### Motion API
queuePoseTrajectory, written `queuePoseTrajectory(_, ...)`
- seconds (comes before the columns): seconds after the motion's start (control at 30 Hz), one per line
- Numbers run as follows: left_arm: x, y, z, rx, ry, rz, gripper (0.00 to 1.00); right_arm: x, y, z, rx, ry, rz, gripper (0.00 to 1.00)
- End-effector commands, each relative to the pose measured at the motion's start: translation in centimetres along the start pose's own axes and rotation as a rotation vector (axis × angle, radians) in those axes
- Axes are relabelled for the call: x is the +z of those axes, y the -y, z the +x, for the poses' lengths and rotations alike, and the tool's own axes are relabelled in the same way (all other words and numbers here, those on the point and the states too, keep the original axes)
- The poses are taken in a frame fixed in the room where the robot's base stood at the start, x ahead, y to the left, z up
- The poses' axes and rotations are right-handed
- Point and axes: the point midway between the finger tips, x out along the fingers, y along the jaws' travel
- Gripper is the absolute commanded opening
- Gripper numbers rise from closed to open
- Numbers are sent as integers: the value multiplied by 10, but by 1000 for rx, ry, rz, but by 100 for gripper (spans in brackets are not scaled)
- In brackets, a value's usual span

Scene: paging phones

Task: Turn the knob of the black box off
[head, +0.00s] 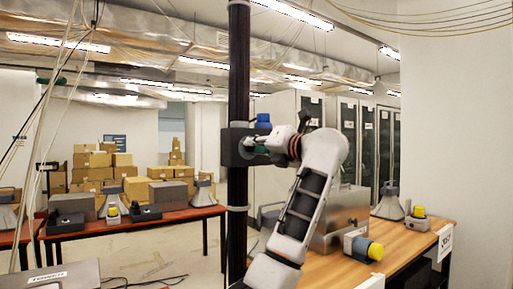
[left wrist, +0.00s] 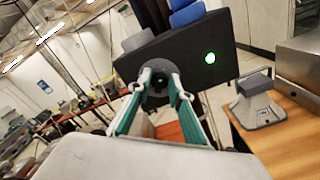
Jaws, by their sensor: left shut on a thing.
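The black box (head: 228,148) is at the middle of the head view, fixed at a dark upright post, with a blue part (head: 263,121) on top. In the left wrist view the box (left wrist: 225,40) fills the upper middle and looks tilted, with a green light (left wrist: 210,58) lit on its face. Its dark round knob (left wrist: 157,92) sits between the teal fingers of my left gripper (left wrist: 160,76). The fingers are closed on the knob from both sides. In the head view this gripper (head: 259,145) is at the box's front, partly hidden. My right gripper is not in view.
A wooden table (head: 402,243) at right carries a metal case (head: 345,212), a yellow-knobbed device (head: 365,247) and a grey horn (head: 388,204). Another table (head: 176,217) with devices stands at left. Cardboard boxes (head: 95,162) are stacked behind it. Floor shows between the tables.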

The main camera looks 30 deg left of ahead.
Motion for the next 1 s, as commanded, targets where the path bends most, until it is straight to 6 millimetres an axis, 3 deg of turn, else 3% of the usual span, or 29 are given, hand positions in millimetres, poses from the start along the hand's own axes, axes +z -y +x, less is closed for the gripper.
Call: queuePoseTrajectory(1.0, -3, -5, 0, -1, -1, -947, 0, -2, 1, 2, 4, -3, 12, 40)
